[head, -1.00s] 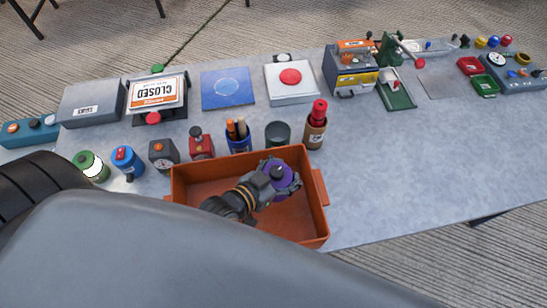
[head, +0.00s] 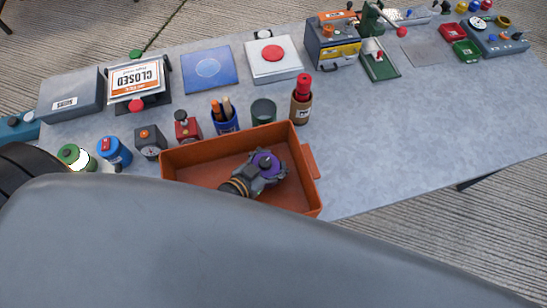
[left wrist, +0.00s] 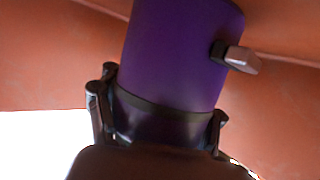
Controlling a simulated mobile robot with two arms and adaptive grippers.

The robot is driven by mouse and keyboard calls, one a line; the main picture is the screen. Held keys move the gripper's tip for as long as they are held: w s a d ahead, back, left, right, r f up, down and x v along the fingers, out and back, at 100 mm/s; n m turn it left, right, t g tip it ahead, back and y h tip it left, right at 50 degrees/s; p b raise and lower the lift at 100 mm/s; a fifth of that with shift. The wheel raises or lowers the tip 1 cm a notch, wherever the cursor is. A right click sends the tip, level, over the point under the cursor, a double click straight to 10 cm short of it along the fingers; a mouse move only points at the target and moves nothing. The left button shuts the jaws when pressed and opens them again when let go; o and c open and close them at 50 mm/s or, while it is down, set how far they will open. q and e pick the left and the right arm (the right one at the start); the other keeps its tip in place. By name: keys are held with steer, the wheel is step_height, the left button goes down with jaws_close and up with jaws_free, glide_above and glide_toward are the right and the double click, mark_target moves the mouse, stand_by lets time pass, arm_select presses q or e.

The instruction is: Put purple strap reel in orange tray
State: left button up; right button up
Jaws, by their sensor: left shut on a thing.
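The purple strap reel (head: 266,161) is in my left gripper (head: 268,171), inside the walls of the orange tray (head: 222,147) in the head view. My left gripper is shut on the reel. In the left wrist view the reel (left wrist: 178,50) fills the middle, with the gripper's fingers (left wrist: 158,115) on both sides of its lower end and a small grey crank-like piece sticking out to the right. Orange tray walls (left wrist: 50,55) show behind it. I cannot tell whether the reel touches the tray floor. My right gripper is not in view.
Behind the tray stand a blue pen cup (head: 225,123), a dark green cup (head: 263,110) and a brown holder with a red item (head: 301,108). The table right of the tray (head: 400,130) is clear.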

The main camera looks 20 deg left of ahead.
mark_target(266, 171)
arm_select(q)
steer(key=o, duration=1.7)
steer(key=b+v, duration=0.1)
steer(key=v, duration=0.5)
steer(key=shift+s, duration=0.15)
steer(key=shift+s+a+r, duration=0.25)
steer(key=shift+s+r, duration=0.15)
steer(key=shift+s, duration=0.05)
